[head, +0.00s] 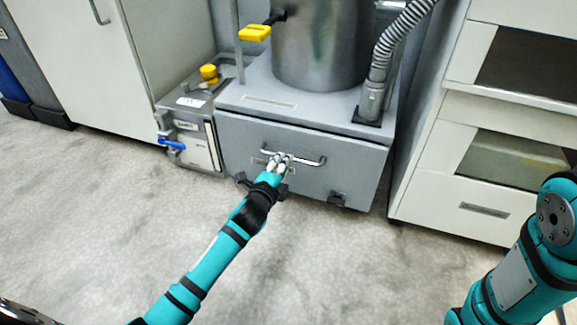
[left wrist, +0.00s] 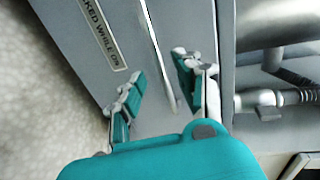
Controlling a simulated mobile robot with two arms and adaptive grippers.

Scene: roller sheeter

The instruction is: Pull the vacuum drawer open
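The vacuum drawer (head: 240,140) is a grey front panel under the machine's grey top. It looks flush with the housing. Its silver bar handle (head: 312,160) runs across the middle; it also shows in the left wrist view (left wrist: 158,45). My left gripper (head: 280,160) is at the handle, covering part of its left half. In the left wrist view my left gripper (left wrist: 163,78) has its fingers apart, with the handle bar between them. I see no clear contact of either finger with the bar. Only my right arm shows, at the right edge; its gripper is out of view.
A metal cylinder (head: 315,45) and a ribbed hose (head: 398,35) stand above the drawer. A small unit with a blue valve (head: 172,144) is at the left. A white cabinet (head: 470,190) stands close at the right. The floor (head: 90,220) in front is clear.

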